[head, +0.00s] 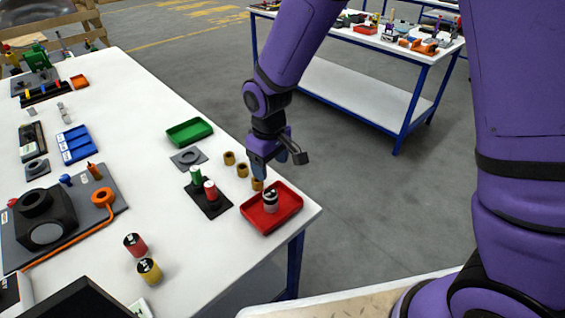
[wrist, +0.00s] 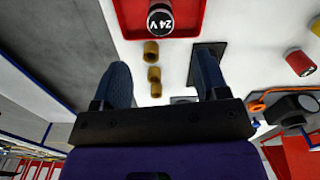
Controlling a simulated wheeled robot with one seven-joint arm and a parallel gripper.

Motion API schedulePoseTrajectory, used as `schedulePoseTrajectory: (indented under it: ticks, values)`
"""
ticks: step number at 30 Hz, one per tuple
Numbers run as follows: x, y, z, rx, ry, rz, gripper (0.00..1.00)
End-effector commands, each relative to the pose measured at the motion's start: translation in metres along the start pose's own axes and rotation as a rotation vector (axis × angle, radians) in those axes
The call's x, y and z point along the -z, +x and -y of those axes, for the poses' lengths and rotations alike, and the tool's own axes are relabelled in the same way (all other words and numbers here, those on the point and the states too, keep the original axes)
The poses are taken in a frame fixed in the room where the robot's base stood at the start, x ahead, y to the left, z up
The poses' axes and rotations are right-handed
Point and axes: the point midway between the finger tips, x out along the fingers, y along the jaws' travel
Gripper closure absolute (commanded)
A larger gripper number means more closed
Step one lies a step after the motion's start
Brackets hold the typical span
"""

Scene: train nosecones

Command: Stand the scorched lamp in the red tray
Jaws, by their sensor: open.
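The scorched lamp (head: 270,201), a short cylinder with a blackened top and pale band, stands upright inside the red tray (head: 286,213), near its left back side. In the wrist view the lamp (wrist: 160,20) shows its dark top marked 24 V, with the tray (wrist: 198,18) around it. My gripper (head: 264,172) is above the table just behind the tray, apart from the lamp. In the wrist view its two fingers (wrist: 163,70) are spread wide with nothing between them.
A green tray (head: 189,131) is behind. Red (head: 135,245) and yellow (head: 149,271) lamps stand at the front. The table's right edge is close to the tray.

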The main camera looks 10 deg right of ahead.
Motion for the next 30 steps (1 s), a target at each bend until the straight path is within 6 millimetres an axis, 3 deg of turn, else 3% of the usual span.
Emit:
schedulePoseTrajectory:
  ticks: [7,11,14,20,30]
  values:
    - [-0.001,-0.003,-0.001,0.0,0.002,-0.001,0.33]
    - [-0.006,-0.021,-0.01,-0.007,0.029,-0.02,0.33]
    - [-0.018,-0.05,-0.025,-0.017,0.075,-0.05,0.33]
    - [-0.059,-0.117,-0.056,-0.043,0.192,-0.121,0.33]
    - [-0.151,-0.206,-0.084,-0.089,0.395,-0.243,0.33]
